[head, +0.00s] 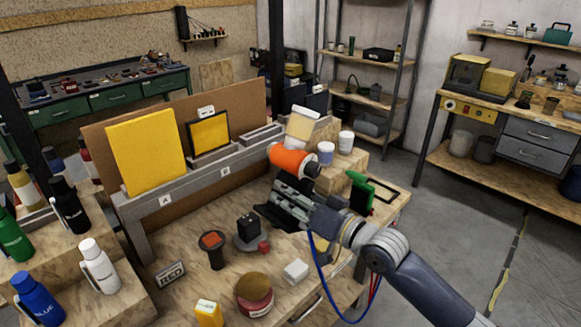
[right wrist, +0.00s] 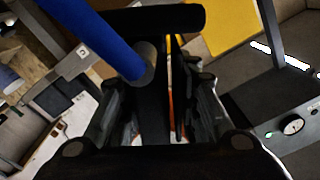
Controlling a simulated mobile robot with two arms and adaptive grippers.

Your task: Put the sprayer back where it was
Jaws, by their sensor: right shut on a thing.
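The sprayer (head: 292,160) has an orange body, a dark nozzle end at the right and a pale cup on top. It is above the right part of the wooden workbench (head: 345,232), in front of the raised shelf. My right gripper (head: 290,198) is just below the orange body and shut on the sprayer; the grip itself is mostly hidden by the fingers. In the right wrist view, dark fingers (right wrist: 172,115) close around a narrow dark part with an orange strip. My left gripper is not in view.
Yellow panels (head: 145,150) stand on a grey shelf (head: 200,180) labelled A and B. White jars (head: 326,153) and a green tool (head: 358,185) are right of the sprayer. Several bottles (head: 98,265) stand left. A red tin (head: 254,297) and small blocks occupy the front.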

